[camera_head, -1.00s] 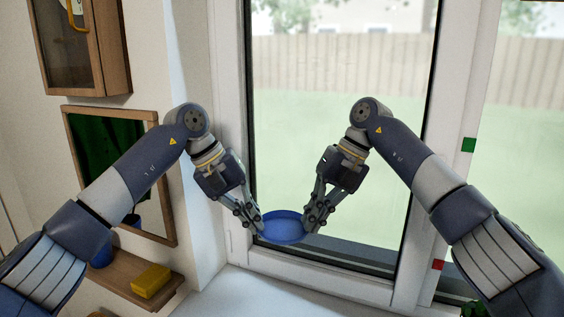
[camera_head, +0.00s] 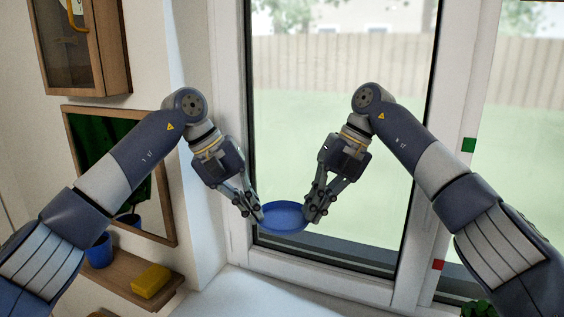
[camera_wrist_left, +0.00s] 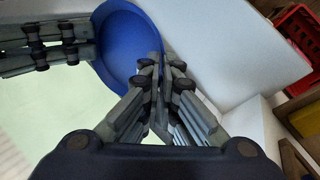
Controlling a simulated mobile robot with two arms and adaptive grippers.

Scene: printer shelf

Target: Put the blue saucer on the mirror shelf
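The blue saucer (camera_head: 284,217) is held up in front of the window, between my two grippers. My left gripper (camera_head: 257,215) is shut on its left rim and my right gripper (camera_head: 311,214) on its right rim. In the left wrist view the saucer (camera_wrist_left: 126,45) is at the top, with my left fingers (camera_wrist_left: 160,75) at its near edge and my right fingers (camera_wrist_left: 85,40) at its other side. The wooden mirror shelf (camera_head: 112,283) is at the lower left, below the mirror (camera_head: 150,215), well apart from the saucer. My left arm hides part of both.
A blue cup (camera_head: 98,252) and a yellow block (camera_head: 151,281) stand on the shelf. A wooden cabinet (camera_head: 85,50) hangs above the mirror. A white sill (camera_head: 255,292) lies below the saucer. A red crate (camera_wrist_left: 303,35) shows in the left wrist view.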

